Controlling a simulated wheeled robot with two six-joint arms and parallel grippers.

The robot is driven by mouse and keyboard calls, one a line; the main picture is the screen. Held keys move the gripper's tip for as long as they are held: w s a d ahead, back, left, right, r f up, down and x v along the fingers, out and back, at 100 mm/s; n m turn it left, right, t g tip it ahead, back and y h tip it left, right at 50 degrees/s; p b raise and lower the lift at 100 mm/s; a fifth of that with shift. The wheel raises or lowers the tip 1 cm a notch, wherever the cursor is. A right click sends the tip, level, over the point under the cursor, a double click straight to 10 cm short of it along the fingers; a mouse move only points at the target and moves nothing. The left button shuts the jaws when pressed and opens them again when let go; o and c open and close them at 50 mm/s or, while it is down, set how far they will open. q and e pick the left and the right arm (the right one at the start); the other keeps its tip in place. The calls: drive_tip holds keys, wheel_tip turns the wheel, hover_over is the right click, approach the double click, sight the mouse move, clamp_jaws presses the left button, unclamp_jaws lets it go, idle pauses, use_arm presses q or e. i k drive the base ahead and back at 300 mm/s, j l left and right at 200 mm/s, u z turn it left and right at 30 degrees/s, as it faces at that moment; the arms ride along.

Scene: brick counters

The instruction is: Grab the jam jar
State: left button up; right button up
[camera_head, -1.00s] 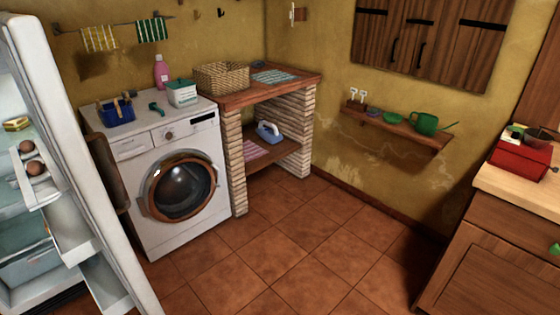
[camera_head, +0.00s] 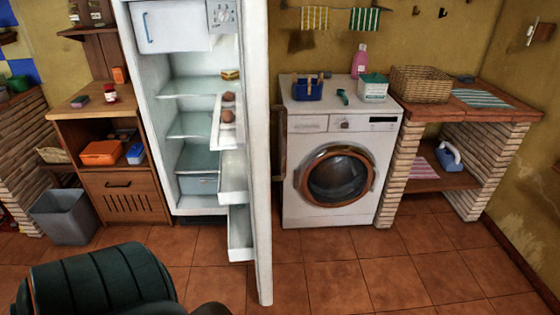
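A small jar with red contents and a pale lid (camera_head: 110,93), which looks like the jam jar, stands on top of the wooden cabinet (camera_head: 72,108) left of the open fridge. It is small in the view, so its label cannot be read. Other jars (camera_head: 95,12) stand on a wall shelf above it at the top left. Neither of my grippers is in view.
The fridge (camera_head: 200,100) stands open, its door (camera_head: 256,150) jutting forward. A dark green armchair (camera_head: 95,285) fills the lower left, before the cabinet. A grey bin (camera_head: 65,215) stands beside the cabinet. Tiled floor (camera_head: 400,265) is clear at the right, before the washing machine (camera_head: 335,215).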

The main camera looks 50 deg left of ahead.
sight(110, 93)
drive_tip(key=i+l+u, duration=0.7)
drive_tip(key=l+u, duration=0.2)
drive_tip(key=u, duration=1.25)
drive_tip(key=i+l, duration=0.05)
